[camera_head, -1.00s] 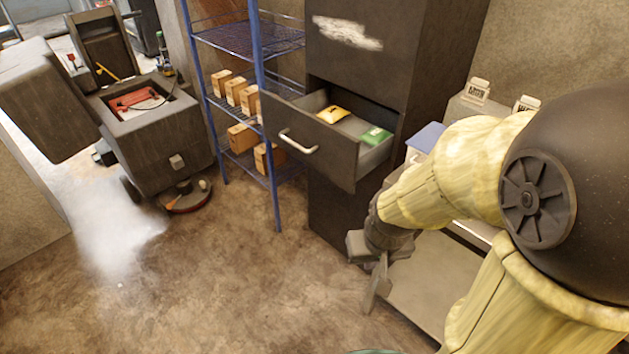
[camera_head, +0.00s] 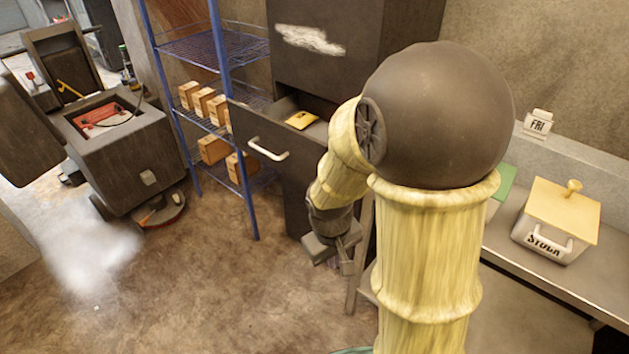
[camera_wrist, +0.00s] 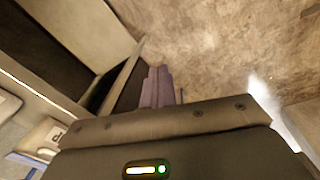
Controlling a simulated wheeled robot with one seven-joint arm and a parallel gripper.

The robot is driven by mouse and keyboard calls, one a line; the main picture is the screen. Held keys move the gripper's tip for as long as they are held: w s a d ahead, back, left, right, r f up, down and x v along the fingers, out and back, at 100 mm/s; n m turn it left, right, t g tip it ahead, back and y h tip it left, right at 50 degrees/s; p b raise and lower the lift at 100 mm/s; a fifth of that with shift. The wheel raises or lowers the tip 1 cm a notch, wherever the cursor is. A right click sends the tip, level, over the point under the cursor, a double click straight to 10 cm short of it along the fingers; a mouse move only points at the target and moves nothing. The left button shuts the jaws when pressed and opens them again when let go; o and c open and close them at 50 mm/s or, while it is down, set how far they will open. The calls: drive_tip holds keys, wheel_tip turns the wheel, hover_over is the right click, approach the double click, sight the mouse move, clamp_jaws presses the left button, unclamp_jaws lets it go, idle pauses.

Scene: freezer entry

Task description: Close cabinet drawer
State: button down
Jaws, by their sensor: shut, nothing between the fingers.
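The dark cabinet (camera_head: 325,55) stands at the back centre in the head view. Its drawer (camera_head: 237,122) is pulled out, with a white handle (camera_head: 267,149) on its front. A yellow packet (camera_head: 301,119) lies inside; my arm hides the right part of the drawer. My gripper (camera_head: 346,262) is shut and empty, low in front of the cabinet, below and to the right of the handle and apart from the drawer. In the wrist view the fingers (camera_wrist: 157,88) are together and point toward the floor.
A blue wire rack (camera_head: 217,60) with several cardboard boxes (camera_head: 213,150) stands left of the cabinet. A counter (camera_head: 540,280) with a white stock pot (camera_head: 550,225) is at the right. A dark cart (camera_head: 120,150) stands far left. The floor (camera_head: 180,290) in front is clear.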

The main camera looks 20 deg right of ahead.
drive_tip(key=w+d+f+n+h+p, duration=0.2)
drive_tip(key=w+f+n+h, duration=0.5)
drive_tip(key=w+n+h, duration=0.3)
drive_tip(key=w+a+n+t+h+p, duration=0.2)
drive_tip(key=w+a+n+t+h, duration=0.1)
drive_tip(key=w+a+n+t, duration=0.6)
drive_tip(key=w+n, duration=0.3)
drive_tip(key=w, duration=0.1)
drive_tip(key=shift+w+a+t, duration=0.25)
drive_tip(key=shift+t, duration=0.15)
drive_tip(key=shift+r, duration=0.1)
drive_tip(key=p+x, duration=0.2)
drive_tip(key=x, duration=1.2)
drive_tip(key=shift+r, duration=0.15)
drive_tip(key=shift+d, duration=0.15)
